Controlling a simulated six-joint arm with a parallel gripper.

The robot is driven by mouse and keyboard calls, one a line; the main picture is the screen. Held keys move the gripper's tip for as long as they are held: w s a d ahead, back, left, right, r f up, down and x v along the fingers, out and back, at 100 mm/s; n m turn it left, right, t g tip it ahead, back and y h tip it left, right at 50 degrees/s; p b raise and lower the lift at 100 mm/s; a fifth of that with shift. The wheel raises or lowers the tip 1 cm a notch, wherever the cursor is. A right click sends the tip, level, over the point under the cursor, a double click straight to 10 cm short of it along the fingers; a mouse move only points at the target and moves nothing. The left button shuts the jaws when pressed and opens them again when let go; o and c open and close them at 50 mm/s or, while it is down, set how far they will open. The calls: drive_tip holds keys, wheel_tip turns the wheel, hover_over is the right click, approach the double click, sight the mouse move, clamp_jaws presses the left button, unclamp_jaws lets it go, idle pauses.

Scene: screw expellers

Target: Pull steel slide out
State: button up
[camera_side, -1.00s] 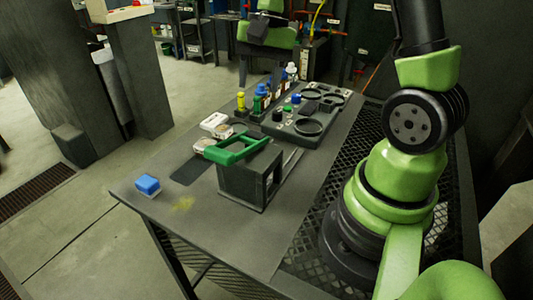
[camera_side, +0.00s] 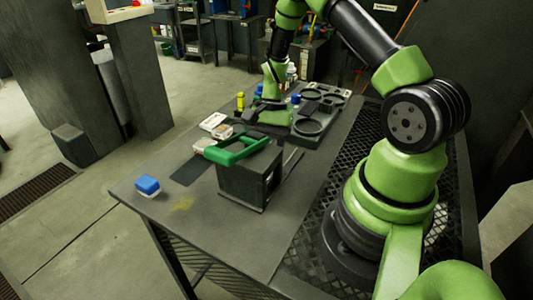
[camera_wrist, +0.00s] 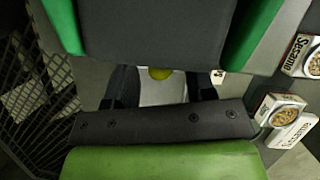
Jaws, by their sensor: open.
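The dark box-shaped expeller (camera_side: 245,182) stands on the table with a green U-shaped frame (camera_side: 232,153) on top. In the wrist view the dark block (camera_wrist: 160,30) fills the top, with green sides. My gripper (camera_side: 262,133) is low behind the expeller. In the wrist view my gripper (camera_wrist: 161,80) is open, its two dark fingers pointing at the block. A pale flat strip (camera_wrist: 160,95) with a yellow round spot shows between them; it may be the steel slide, but I cannot tell. Contact is not clear. The fingers appear empty.
White sesame boxes (camera_wrist: 285,110) lie beside the expeller. A blue-topped block (camera_side: 148,186) sits near the left table edge. Bottles and a dark tray with round recesses (camera_side: 310,128) stand at the far end. Black mesh (camera_wrist: 35,95) lies on the other side.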

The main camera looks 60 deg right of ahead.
drive_tip(key=shift+s+a+f, duration=0.1)
drive_tip(key=shift+a+f, duration=0.15)
drive_tip(key=shift+f, duration=0.4)
clamp_jaws()
drive_tip(key=d, duration=0.9)
drive_tip(key=shift+c, duration=0.2)
unclamp_jaws()
drive_tip(key=shift+d, duration=0.1)
drive_tip(key=shift+o, duration=0.2)
